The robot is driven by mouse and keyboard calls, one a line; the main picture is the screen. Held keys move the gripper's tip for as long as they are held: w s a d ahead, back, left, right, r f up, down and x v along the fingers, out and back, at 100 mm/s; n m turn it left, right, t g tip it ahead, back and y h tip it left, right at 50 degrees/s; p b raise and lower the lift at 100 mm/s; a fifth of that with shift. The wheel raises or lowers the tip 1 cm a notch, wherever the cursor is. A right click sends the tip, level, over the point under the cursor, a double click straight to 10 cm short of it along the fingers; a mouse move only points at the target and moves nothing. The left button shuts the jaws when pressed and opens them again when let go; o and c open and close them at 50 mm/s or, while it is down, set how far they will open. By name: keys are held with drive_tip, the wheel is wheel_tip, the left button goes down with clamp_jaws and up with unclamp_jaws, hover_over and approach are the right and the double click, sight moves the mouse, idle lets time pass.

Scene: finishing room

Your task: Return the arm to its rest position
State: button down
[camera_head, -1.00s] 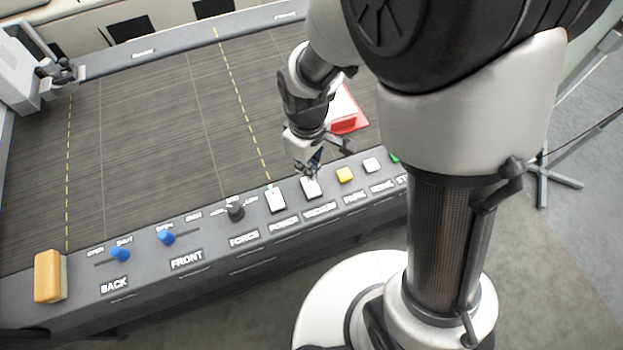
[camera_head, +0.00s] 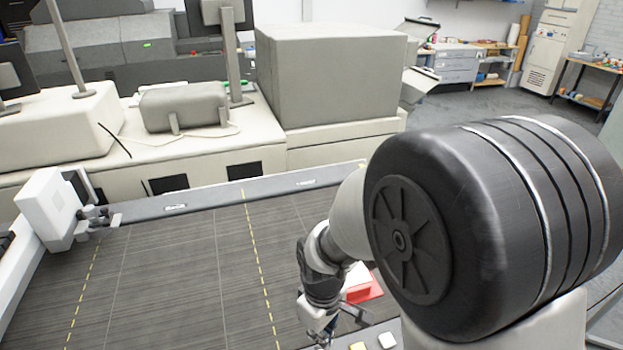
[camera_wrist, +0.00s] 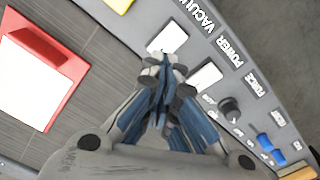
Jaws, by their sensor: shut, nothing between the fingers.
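My gripper (camera_wrist: 163,75) is shut and empty in the wrist view. Its fingertips are over the control panel (camera_wrist: 222,28), by the white VACUUM switch (camera_wrist: 168,38) and the white POWER switch (camera_wrist: 205,76). I cannot tell whether the fingertips touch the panel. In the head view my arm reaches down at the lower right of the dark cutting table (camera_head: 180,290), and the gripper's tip is near the bottom edge.
A red-edged white block (camera_head: 362,287) lies on the table beside my arm; it also shows in the wrist view (camera_wrist: 30,85). A white carriage head (camera_head: 50,205) stands at the table's left. A large grey box (camera_head: 330,75) stands behind.

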drive_tip(key=s+d+r+m+t+b, duration=0.1)
drive_tip(key=s+d+r+m, duration=0.3)
drive_tip(key=r, duration=0.5)
drive_tip(key=s+d+r+m+t+b, duration=0.1)
drive_tip(key=s+d+r+m+t, duration=0.2)
drive_tip(key=s+d+r+m, duration=0.2)
drive_tip(key=s+d+r, duration=0.2)
drive_tip(key=s+r, duration=0.2)
drive_tip(key=shift+s+t, duration=0.3)
